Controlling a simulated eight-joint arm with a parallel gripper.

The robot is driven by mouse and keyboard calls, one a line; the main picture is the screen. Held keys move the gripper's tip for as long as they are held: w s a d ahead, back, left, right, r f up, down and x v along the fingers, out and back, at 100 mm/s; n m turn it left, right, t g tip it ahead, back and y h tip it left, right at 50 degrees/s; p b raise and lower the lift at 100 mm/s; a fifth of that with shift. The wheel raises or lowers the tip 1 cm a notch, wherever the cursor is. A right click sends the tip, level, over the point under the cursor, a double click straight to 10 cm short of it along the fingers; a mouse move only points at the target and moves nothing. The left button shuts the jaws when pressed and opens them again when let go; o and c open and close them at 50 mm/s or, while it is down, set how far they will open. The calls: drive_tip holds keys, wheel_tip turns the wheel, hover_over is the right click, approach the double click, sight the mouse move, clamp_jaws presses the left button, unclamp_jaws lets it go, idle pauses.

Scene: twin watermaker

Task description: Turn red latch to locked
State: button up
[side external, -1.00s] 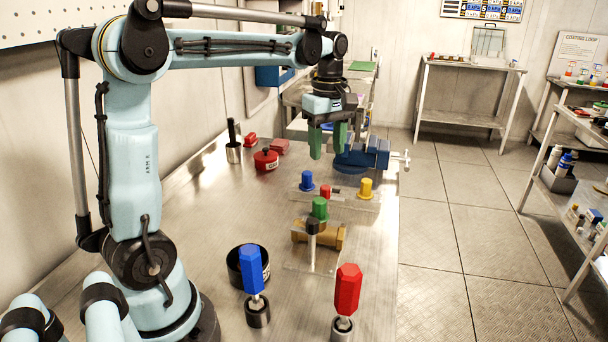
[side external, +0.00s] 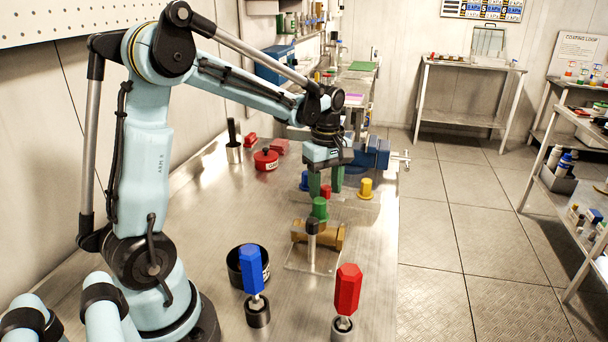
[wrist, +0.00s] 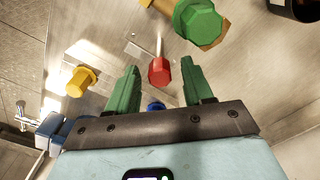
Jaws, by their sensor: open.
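The red latch (side external: 325,191) is a small red knob on the clear plate, between a blue knob (side external: 305,181) and a yellow knob (side external: 366,188). In the wrist view the red latch (wrist: 159,71) shows as a red hexagonal cap on a pale stem, between and beyond the fingertips. My gripper (side external: 325,193) is open and points down over the latch, one green finger on each side. The wrist view shows the open gripper (wrist: 161,72) with nothing held. Whether a finger touches the latch I cannot tell. My gripper partly hides the blue knob.
A green knob (side external: 320,208) on a brass valve body (side external: 330,235) stands close in front of the latch. A blue vise (side external: 376,153) is behind. Blue-handled (side external: 251,270) and red-handled (side external: 347,290) tools stand at the front.

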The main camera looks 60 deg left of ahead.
drive_tip(key=shift+c, duration=0.3)
clamp_jaws()
drive_tip(key=shift+m, duration=0.3)
drive_tip(key=m, duration=0.8)
drive_tip(key=shift+m, duration=0.4)
drive_tip(key=m, duration=0.4)
drive_tip(key=shift+m, duration=2.2)
